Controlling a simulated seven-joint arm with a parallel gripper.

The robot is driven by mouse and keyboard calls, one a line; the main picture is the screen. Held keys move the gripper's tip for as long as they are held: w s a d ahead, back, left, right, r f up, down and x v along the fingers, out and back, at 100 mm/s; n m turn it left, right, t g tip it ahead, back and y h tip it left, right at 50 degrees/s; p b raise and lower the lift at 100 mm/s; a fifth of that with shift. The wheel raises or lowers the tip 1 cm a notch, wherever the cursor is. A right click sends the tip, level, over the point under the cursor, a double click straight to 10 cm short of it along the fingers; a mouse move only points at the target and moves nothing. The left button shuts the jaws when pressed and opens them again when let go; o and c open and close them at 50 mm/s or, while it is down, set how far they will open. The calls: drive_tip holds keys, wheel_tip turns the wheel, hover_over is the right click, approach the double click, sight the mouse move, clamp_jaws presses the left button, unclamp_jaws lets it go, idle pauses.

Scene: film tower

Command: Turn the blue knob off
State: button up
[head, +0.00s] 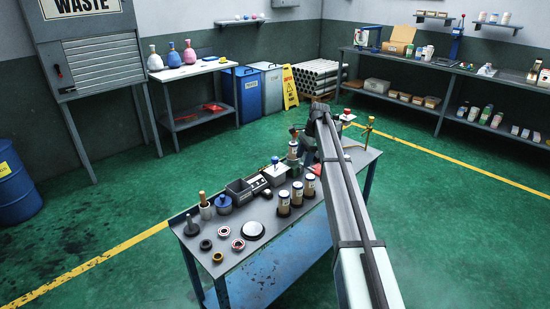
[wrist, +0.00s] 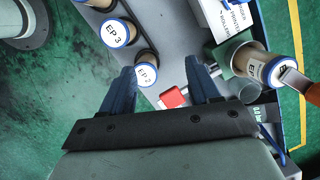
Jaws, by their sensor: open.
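A small blue knob (head: 275,160) stands on top of a white box (head: 275,175) at the middle of the workbench in the head view. I cannot make out the blue knob in the wrist view. My gripper hangs over the bench, right of and behind the blue knob, partly hidden by my arm in the head view. In the wrist view my gripper (wrist: 160,68) has its two blue fingers apart, with nothing clearly held between them. A red piece (wrist: 172,97) lies below, seen between the fingers.
Lidded cups marked EP 3 (wrist: 118,33) and EP 2 (wrist: 146,69) stand beside the fingers. A labelled container (wrist: 255,64) in a green holder stands at right. Rings and a dome (head: 253,230) occupy the bench's near left.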

sight(275, 158)
drive_tip(key=w+a+r+m+h, duration=0.3)
drive_tip(key=w+a+r, duration=0.55)
drive_tip(key=a, duration=0.35)
wheel_tip(275, 158, down, 14)
drive_tip(key=shift+r, duration=0.1)
drive_tip(key=c, duration=1)
